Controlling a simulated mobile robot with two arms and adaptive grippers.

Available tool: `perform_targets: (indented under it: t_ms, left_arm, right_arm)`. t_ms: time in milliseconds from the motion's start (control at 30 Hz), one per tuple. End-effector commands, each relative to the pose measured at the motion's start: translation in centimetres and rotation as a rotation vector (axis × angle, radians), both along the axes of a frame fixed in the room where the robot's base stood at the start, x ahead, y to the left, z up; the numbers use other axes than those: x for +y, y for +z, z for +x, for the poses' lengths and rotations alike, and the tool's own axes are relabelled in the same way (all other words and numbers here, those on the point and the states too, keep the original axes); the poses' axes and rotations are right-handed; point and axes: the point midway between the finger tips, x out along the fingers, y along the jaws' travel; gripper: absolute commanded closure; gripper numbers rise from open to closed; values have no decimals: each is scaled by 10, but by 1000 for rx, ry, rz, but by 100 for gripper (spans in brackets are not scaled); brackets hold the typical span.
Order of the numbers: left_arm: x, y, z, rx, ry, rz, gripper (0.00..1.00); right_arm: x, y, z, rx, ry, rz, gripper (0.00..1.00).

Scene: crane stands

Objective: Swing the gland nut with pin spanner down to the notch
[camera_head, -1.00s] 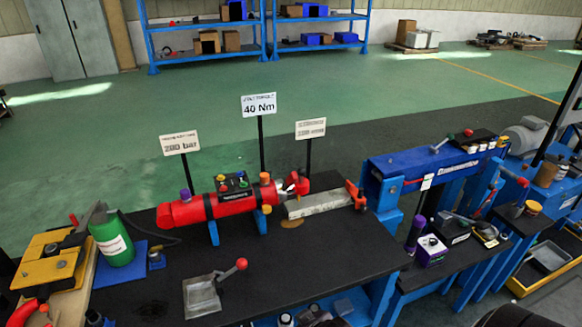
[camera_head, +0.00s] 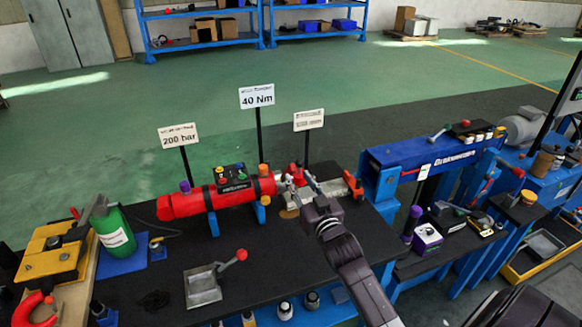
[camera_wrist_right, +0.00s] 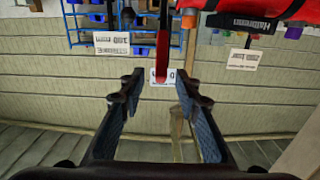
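A red cylinder (camera_head: 235,192) lies level on blue supports on the dark bench. Its gland nut end, with red parts of the pin spanner (camera_head: 296,176), is at its right end, partly hidden by my right gripper. My right gripper (camera_head: 298,188) comes in from the lower right, with its fingers at the gland end. In the right wrist view, its fingers (camera_wrist_right: 160,92) are apart, and a red handle (camera_wrist_right: 162,58), likely the spanner's, shows between them near the tips. I cannot tell whether they touch it. The notch cannot be made out. My left gripper is not in view.
Signs on posts, including a 40 Nm sign (camera_head: 257,95), stand behind the cylinder. A grey tray with a red-knobbed lever (camera_head: 203,287) lies in front. A green bottle (camera_head: 113,230) stands left, and a blue press frame (camera_head: 420,160) stands right. The bench's front middle is mostly clear.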

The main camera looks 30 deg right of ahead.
Motion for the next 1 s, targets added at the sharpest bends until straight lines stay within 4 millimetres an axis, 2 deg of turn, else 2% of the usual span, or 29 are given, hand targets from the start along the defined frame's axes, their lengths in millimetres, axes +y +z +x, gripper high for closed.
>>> perform_targets:
  t_ms: [300,500,900,1000]
  left_arm:
    - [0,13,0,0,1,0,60]
    - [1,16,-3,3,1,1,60]
    - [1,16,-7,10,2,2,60]
    - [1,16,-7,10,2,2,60]
  right_arm:
    - [-10,2,44,3,0,2,70]
    - [-14,1,62,3,1,1,70]
    - [-15,-1,67,4,1,0,70]
    - [-15,-1,67,4,1,0,80]
